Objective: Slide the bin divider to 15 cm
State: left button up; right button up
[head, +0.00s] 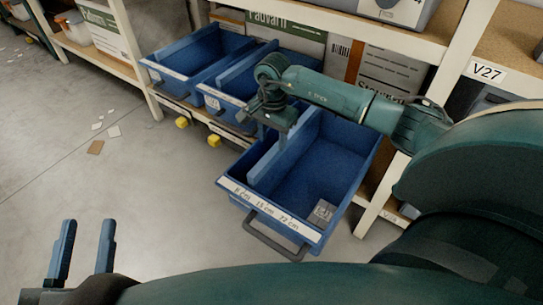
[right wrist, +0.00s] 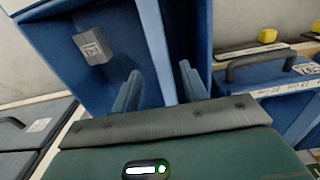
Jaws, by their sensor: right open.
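The blue bin (head: 322,240) is pulled out from the lower shelf, with a front label strip (head: 268,207) reading 8, 15 and 22 cm. Its blue divider (head: 283,160) stands upright on the left side, its front end near the 8 cm mark. My right gripper (head: 275,128) is over the divider's back part. In the right wrist view, the right gripper's fingers (right wrist: 160,72) are open, with the divider's pale top edge (right wrist: 153,35) between them. Contact cannot be told. My left gripper (head: 84,235) is open and empty over the floor at lower left.
Two more blue bins (head: 165,74) (head: 212,95) stand on the shelf to the left, with yellow blocks (head: 182,122) below. A tagged grey item (head: 322,211) lies in the pulled-out bin, right of the divider. A rack post (head: 382,193) stands right of it.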

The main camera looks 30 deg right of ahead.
aim_at(273, 152)
notch_tip(273, 152, down, 5)
jog(key=shift+b, duration=0.75)
pick_arm(q)
jog(key=shift+w+a+r+m+t+h, duration=0.1)
jog(key=shift+w+r+m+t+h, duration=0.2)
jog(key=shift+r+m+h, duration=0.35)
jog(key=shift+w+a+r+m+t+h, duration=0.15)
jog(key=shift+r+m+t+h, duration=0.25)
jog(key=shift+r, duration=0.45)
pick_arm(e)
jog(key=shift+f, duration=0.6)
pick_arm(q)
jog(key=shift+d, duration=0.1)
pick_arm(e)
jog(key=shift+c, duration=0.2)
grip_shut()
pick_arm(q)
jog(key=shift+r, duration=0.1)
pick_arm(e)
jog(key=shift+r, duration=0.1)
